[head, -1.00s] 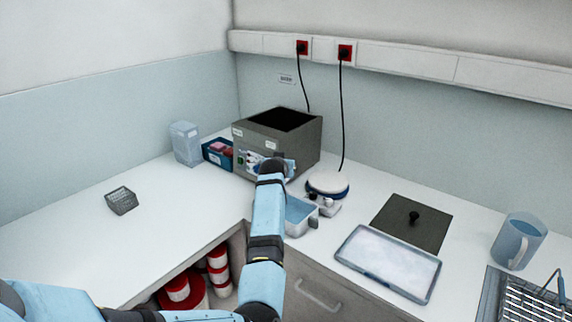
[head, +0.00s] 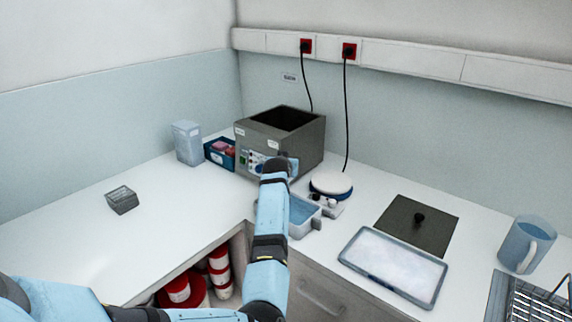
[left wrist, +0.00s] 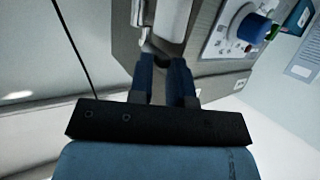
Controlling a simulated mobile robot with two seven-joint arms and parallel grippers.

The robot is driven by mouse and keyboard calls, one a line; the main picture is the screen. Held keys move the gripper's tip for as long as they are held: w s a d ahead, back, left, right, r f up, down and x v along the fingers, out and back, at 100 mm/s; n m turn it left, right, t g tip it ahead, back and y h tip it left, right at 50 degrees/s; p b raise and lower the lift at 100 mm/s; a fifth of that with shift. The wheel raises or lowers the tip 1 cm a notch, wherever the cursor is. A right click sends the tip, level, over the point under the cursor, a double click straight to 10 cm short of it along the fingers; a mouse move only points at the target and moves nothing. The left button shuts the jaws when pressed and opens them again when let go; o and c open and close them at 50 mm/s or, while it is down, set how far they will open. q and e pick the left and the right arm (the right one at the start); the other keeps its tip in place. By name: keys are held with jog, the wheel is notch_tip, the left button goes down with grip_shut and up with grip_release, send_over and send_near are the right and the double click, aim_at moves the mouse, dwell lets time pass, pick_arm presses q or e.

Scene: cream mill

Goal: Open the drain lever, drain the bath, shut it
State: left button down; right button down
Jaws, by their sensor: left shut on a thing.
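The bath is a grey box (head: 310,150) with a dark open top, standing at the back corner of the counter in the head view. Its front panel has knobs and labels, seen also in the left wrist view (left wrist: 222,40). My left gripper (left wrist: 165,62) is at the right part of the bath's front, shut on what appears to be the drain lever, mostly hidden between the fingers. A pale cylindrical part (left wrist: 173,20) shows just beyond the fingertips. A tub (head: 303,213) with blue liquid stands below, partly behind my arm. My right gripper is not in view.
A round white-topped device (head: 330,184) stands right of the bath. A shallow tray (head: 395,266), a dark lid with knob (head: 430,222) and a jug (head: 525,245) lie further right. A blue box (head: 217,157) and a small wire basket (head: 122,200) are left.

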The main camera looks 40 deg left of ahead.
pick_arm(q)
jog(key=shift+a+r, duration=0.15)
dwell(0.8)
jog(key=c, duration=1.3)
grip_release()
jog(key=shift+c, duration=0.2)
jog(key=shift+o, duration=1)
jog(key=shift+w+f, duration=0.1)
jog(key=shift+f, duration=0.1)
jog(key=shift+r, duration=0.1)
